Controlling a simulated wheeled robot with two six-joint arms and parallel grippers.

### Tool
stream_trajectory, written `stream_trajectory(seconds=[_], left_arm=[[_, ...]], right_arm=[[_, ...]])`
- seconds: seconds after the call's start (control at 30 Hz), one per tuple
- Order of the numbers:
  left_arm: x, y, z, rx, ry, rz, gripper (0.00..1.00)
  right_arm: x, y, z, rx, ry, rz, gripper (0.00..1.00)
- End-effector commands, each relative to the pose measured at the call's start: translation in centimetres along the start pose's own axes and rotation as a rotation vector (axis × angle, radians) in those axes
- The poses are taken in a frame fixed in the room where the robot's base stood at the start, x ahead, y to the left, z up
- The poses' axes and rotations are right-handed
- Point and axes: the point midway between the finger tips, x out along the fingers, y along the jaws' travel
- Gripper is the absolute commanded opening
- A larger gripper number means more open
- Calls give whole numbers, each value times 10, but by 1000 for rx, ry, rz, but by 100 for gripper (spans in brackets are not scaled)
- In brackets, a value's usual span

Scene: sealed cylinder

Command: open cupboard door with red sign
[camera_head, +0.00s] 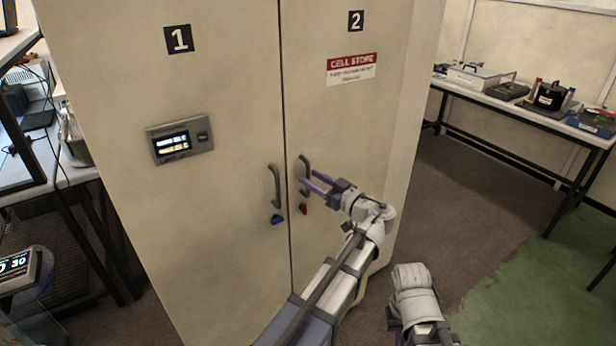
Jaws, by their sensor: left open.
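The cupboard has two tall cream doors, and both look shut. The right door (338,120), numbered 2, bears the red sign (352,68) reading "CELL STORE". Its dark vertical handle (304,172) is near the middle seam, with a small red piece (303,208) below it. My left gripper (309,181) is open, its purple-tinted fingers pointing left at this handle. The fingertips overlap the handle in view; whether they touch it or straddle it I cannot tell. Of my right arm only a link shows at the lower right; its gripper is out of view.
The left door (225,90), numbered 1, has a handle (276,186), a blue piece (277,219) and a display panel (180,140). A bench (500,105) with cases stands at the back right. Shelving and a table stand left. Floor right of the cupboard is clear.

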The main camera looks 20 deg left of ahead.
Motion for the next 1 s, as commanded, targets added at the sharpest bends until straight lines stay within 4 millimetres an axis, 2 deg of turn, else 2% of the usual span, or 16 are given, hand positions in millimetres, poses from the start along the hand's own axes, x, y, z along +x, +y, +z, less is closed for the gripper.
stream_trajectory(seconds=[0.2, 0.53, 0.93, 1.0], left_arm=[[20, 0, 0, 0, -1, 0, 46], [23, 0, 0, 1, -1, 0, 46], [22, 0, 0, 0, -1, 0, 2], [22, 0, 0, 0, -1, 0, 0]], right_arm=[[0, 0, 0, 0, 0, 0, 0], [0, 0, 0, 0, 0, 0, 0], [0, 0, 0, 0, 0, 0, 0], [0, 0, 0, 0, 0, 0, 0]])
